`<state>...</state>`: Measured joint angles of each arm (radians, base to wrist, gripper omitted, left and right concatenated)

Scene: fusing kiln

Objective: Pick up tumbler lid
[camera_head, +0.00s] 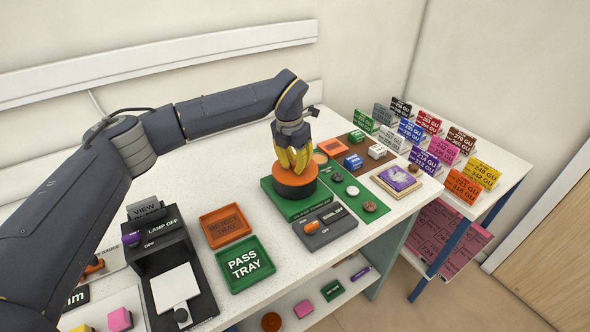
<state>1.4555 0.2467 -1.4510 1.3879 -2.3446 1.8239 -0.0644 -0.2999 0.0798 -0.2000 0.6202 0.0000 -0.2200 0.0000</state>
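A round tumbler with an orange top and a black side stands on a green base (281,203) on the bench. The orange top looks like the tumbler lid (309,182). My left gripper (294,168) points down over the middle of the lid, its yellow fingers at or just above the orange surface. The fingers hide the lid's centre, so I cannot tell whether they hold a knob or how far apart they are. My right gripper is out of view.
A grey switch box (333,232) is close in front of the tumbler. The orange reject tray (226,227) and green pass tray (245,263) lie to its left. A green strip with stones (352,190) lies to its right. Colour cards (463,187) stand on a side table.

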